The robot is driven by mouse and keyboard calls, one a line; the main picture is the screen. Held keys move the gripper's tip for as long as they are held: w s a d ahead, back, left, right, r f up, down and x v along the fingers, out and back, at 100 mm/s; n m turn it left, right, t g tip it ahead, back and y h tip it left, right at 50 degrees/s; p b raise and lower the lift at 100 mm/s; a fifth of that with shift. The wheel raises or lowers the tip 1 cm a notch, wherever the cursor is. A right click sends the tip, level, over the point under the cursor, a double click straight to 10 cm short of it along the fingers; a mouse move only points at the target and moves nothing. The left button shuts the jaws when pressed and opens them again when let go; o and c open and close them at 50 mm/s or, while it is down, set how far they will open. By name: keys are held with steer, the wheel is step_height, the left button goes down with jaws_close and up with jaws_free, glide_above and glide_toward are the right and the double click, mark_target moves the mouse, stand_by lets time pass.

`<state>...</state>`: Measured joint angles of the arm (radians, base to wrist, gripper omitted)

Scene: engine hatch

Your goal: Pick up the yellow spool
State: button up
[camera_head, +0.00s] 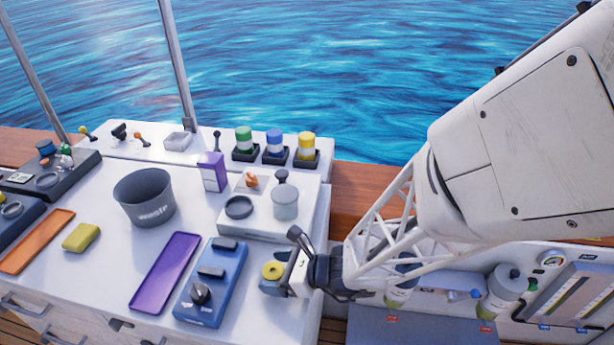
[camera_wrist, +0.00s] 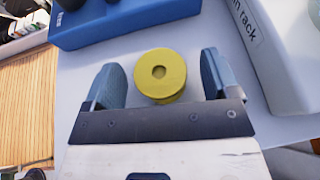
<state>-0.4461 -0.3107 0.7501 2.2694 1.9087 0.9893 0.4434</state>
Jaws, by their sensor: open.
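The yellow spool (camera_head: 272,270) stands upright on the white counter, right of the blue block with black fittings. It also shows in the wrist view (camera_wrist: 160,75), with its round top and centre hole facing the camera. My gripper (camera_head: 276,272) is open and low over the counter. In the wrist view its two blue-grey fingers (camera_wrist: 160,80) are on either side of the spool, with a visible gap on each side. The spool looks free of both fingers. Its lower part is mostly hidden.
The blue block (camera_head: 212,283) stands close to the spool's left. A white rack (camera_head: 270,208) with a grey canister is behind it. A purple tray (camera_head: 165,272), a yellow block (camera_head: 81,237) and a waste bin (camera_head: 145,197) are further left. The counter's right edge is near.

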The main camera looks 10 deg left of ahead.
mark_target(274, 272)
steer(key=shift+a+f, duration=0.2)
steer(key=shift+a, duration=0.25)
stand_by(0.3)
steer(key=c, duration=1)
steer(key=shift+r, duration=0.15)
steer(key=shift+r, duration=1.4)
steer(key=shift+s+d+r, duration=0.15)
steer(key=shift+r, duration=0.15)
steer(key=s+d, duration=0.3)
steer(key=s, duration=0.1)
steer(key=s+d+r, duration=0.1)
steer(key=s+d, duration=0.6)
steer(key=shift+s+d+r, duration=0.1)
steer(key=shift+s+r, duration=0.05)
steer(key=shift+s, duration=0.2)
